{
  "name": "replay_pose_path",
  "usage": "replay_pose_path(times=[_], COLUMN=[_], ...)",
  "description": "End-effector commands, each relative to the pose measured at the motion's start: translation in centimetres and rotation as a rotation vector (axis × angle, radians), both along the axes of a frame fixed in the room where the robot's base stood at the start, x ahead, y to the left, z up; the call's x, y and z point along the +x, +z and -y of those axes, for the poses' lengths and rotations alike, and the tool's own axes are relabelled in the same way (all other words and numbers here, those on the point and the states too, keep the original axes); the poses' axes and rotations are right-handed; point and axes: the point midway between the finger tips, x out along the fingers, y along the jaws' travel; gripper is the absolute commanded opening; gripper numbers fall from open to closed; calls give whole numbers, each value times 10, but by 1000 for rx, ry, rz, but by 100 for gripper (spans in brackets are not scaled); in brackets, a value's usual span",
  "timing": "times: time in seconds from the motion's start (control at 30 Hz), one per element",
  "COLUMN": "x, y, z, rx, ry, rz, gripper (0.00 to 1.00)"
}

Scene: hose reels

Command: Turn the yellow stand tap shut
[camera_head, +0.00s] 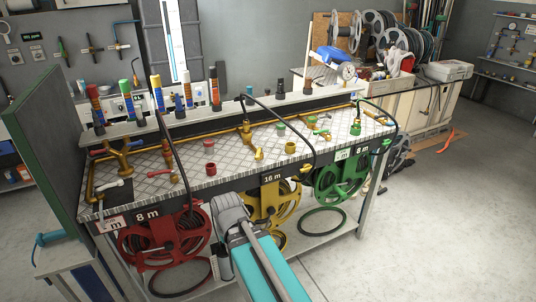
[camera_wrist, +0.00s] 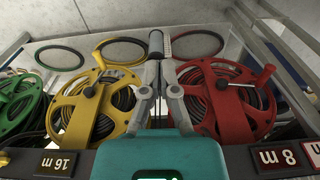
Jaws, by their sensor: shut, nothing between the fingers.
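In the head view a brass stand tap (camera_head: 246,132) rises from the middle of the bench top, above the yellow reel. I take this to be the yellow stand tap; its lever is too small to read clearly. The tap is not visible in the wrist view. My gripper (camera_wrist: 157,50) is shut and empty in the wrist view, with the yellow reel (camera_wrist: 98,108) and the red reel (camera_wrist: 226,103) beyond it on either side. In the head view my wrist is in front of the bench, low and apart from the tap; the fingertips cannot be made out there.
A brass tap with red levers (camera_head: 122,150) stands at the bench's left, and green-handled fittings (camera_head: 322,134) at its right. A black hose (camera_head: 290,112) arches over the bench right of the middle tap. The green reel (camera_head: 342,178) hangs at right. Floor (camera_head: 440,220) at right is clear.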

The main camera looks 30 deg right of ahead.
Motion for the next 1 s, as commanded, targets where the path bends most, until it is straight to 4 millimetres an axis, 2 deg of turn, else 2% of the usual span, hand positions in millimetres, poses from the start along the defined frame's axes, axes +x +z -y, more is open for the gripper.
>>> replay_pose_path(times=[0.17,0.57,0.77,1.0], x=[-21,13,36,80], y=[-5,25,47,93], z=[-17,9,29,78], rx=[-1,86,152,289], ry=[66,-187,-373,-747], rz=[-67,-71,-79,-112], gripper=[0,0,0,0])
